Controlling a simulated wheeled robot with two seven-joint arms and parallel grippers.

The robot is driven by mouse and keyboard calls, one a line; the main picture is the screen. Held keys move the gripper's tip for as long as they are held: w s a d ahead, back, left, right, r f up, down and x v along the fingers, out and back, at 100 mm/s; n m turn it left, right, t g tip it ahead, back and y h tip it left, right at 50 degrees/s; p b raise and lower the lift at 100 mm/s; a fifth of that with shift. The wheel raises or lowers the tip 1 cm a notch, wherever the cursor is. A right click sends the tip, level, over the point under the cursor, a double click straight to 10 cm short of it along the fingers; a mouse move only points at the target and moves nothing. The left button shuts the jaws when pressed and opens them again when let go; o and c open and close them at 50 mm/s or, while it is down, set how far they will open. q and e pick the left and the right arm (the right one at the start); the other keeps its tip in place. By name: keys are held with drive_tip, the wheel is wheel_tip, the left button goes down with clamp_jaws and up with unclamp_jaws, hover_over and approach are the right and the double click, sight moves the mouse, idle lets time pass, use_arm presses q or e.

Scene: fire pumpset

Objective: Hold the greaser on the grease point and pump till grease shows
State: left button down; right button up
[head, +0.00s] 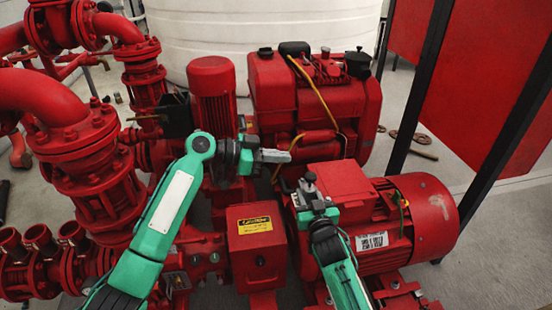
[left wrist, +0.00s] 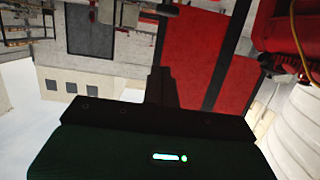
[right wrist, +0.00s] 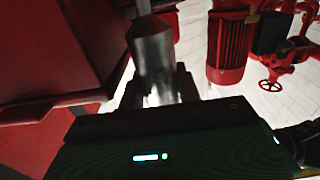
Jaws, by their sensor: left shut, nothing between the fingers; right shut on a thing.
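My right gripper (head: 309,184) is shut on the greaser, a grey metal cylinder (right wrist: 153,50) standing between the fingers in the right wrist view. In the head view the greaser (head: 310,177) shows only as a small silver piece above the fingers, beside the red motor's box. My left gripper (head: 286,157) is shut and empty, pointing right in front of the red engine. Its closed dark fingers (left wrist: 160,86) show in the left wrist view, with nothing between them. I cannot pick out the grease point, and no grease is visible.
A red motor (head: 425,215) lies at the right. A red housing with a yellow label (head: 255,226) stands centre front. The red engine (head: 315,100) is behind, before a white tank (head: 190,35). Red flanged pipes (head: 75,135) fill the left. A black-framed red panel (head: 480,80) stands right.

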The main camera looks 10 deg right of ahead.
use_arm(q)
hover_over(311, 177)
drive_tip(key=a, duration=0.3)
drive_tip(key=f, duration=0.1)
use_arm(e)
drive_tip(key=shift+f, duration=0.1)
use_arm(q)
drive_tip(key=shift+w+d+f, duration=0.15)
drive_tip(key=shift+f, duration=1)
drive_tip(key=shift+w+d+f, duration=0.1)
drive_tip(key=shift+d+f, duration=0.05)
drive_tip(key=shift+f, duration=1)
drive_tip(key=shift+f, duration=1.6)
